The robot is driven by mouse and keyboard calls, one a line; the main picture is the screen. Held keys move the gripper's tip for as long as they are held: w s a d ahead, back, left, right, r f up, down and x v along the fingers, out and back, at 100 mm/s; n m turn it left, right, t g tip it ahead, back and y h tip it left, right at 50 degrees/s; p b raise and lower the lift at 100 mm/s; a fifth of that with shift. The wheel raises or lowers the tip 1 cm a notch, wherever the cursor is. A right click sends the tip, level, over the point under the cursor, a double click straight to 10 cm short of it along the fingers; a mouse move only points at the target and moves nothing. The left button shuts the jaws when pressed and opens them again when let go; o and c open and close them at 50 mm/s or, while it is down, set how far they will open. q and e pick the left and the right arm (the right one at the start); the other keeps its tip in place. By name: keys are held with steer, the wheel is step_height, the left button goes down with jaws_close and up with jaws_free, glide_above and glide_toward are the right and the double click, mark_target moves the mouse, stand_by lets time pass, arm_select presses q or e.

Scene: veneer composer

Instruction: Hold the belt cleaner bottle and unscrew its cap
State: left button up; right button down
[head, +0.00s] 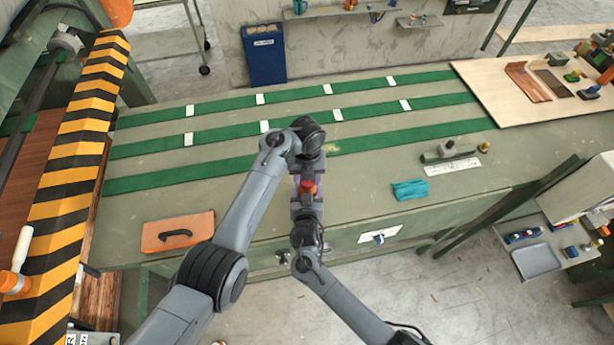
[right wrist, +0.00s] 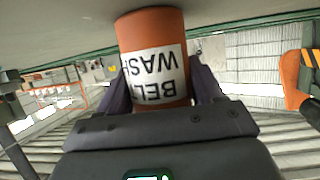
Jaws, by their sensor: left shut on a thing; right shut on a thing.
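The belt cleaner bottle (right wrist: 155,30) is orange with a white label that reads upside down in the right wrist view. My right gripper (right wrist: 152,90) is shut on its body, one dark finger on each side. In the head view the red-orange top of the bottle, where the cap (head: 308,186) is, shows small between my two grippers. My left gripper (head: 307,178) comes from the far side and is shut at this top, seemingly on the cap. My right gripper (head: 306,212) is on the near side. The exact finger contact at the cap is too small to tell.
The bench (head: 230,180) with green strips lies behind and under the arms. A teal cloth (head: 410,190) lies to the right. A striped yellow-black beam (head: 75,150) stands on the left. The mid-bench is clear.

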arm_select(q)
steer(key=n, duration=1.3)
steer(key=shift+n, duration=0.4)
steer(key=n, duration=1.8)
steer(key=shift+r, duration=0.1)
steer(key=n, duration=0.3)
steer(key=shift+n, duration=0.4)
steer(key=n, duration=1.1)
